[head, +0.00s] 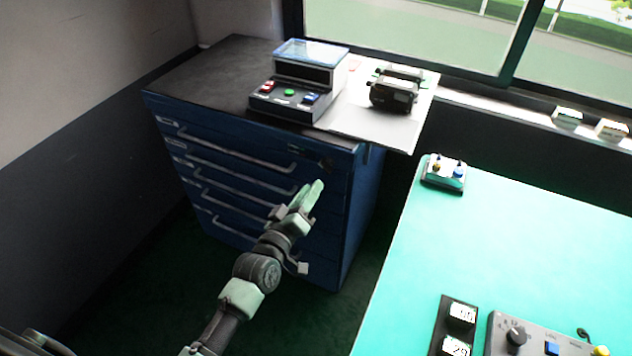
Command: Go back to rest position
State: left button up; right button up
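My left arm comes in from the bottom and reaches up toward the front of the blue drawer cabinet (330,230). My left gripper (308,194) is in front of the cabinet's drawers in the picture, below the cabinet top. Its pale fingers lie close together in this view, and I cannot tell whether they are open or shut. I see nothing held between them. Whether the gripper touches the cabinet is not clear. My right gripper is not in view.
A control box with coloured buttons (290,95) and a black device (393,92) on a white sheet (365,125) stand on the cabinet. A turquoise table (500,240) is at right, with a small button box (445,172) and a grey knob panel (535,335). Dark floor lies between.

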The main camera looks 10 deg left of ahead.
pick_arm(q)
jog(key=shift+s, duration=0.4)
jog(key=s+a+f+m+g+y, duration=0.1)
jog(key=s+f+g, duration=0.3)
jog(key=f, duration=0.7)
jog(key=s+a+f+m+g, duration=0.1)
jog(key=s+f+m, duration=0.1)
jog(key=s+f, duration=0.7)
jog(key=s+a+f+m+g+y, duration=0.1)
jog(key=s+f+g, duration=0.2)
jog(key=f, duration=1)
jog(key=s+a+f+m+g, duration=0.1)
jog(key=s+f+g, duration=0.2)
jog(key=s, duration=0.8)
jog(key=s+a+f+m+g+y, duration=0.1)
jog(key=s+a+f+m+g, duration=0.1)
jog(key=s+f, duration=0.6)
jog(key=s+a+f+m+g, duration=0.2)
jog(key=s+f, duration=0.4)
jog(key=s, duration=0.9)
jog(key=shift+f+g, duration=0.25)
jog(key=shift+g, duration=0.55)
